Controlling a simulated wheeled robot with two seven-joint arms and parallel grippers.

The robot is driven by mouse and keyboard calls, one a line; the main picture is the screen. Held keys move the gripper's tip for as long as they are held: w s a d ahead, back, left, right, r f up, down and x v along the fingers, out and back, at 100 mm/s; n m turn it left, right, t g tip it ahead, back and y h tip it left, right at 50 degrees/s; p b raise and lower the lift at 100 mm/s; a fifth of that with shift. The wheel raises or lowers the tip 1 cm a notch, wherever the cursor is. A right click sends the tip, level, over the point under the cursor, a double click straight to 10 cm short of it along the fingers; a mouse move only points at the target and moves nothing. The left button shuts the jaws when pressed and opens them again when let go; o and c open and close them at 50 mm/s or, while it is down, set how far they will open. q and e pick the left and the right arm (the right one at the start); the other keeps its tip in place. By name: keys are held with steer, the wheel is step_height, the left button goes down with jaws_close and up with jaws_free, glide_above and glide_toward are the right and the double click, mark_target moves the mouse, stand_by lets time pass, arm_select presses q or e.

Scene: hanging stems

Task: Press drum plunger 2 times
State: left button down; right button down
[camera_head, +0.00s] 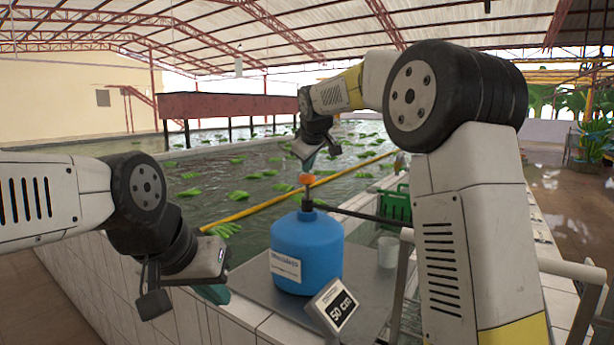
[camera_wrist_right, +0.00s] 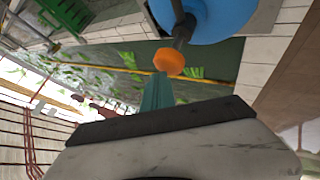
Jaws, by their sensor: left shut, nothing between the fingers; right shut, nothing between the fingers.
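A blue drum (camera_head: 307,250) with a white label stands upright on a grey metal plate (camera_head: 262,296). Its plunger is a thin dark rod topped by an orange knob (camera_head: 306,179), which stands up above the drum. My right gripper (camera_head: 308,163) is shut and empty, just above the knob; a small gap seems to show. In the right wrist view the knob (camera_wrist_right: 169,62) sits just beyond my teal fingertips (camera_wrist_right: 157,92), with the blue drum (camera_wrist_right: 210,15) behind. My left gripper (camera_head: 214,293) is shut and empty, low to the left of the drum.
A dark rod runs right from the drum's top. A water basin with floating green bunches lies behind.

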mark_target(308, 176)
steer(key=shift+f, duration=0.1)
stand_by(0.4)
steer(key=shift+f, duration=1.45)
stand_by(0.7)
steer(key=shift+r, duration=1.6)
steer(key=shift+r, duration=2.95)
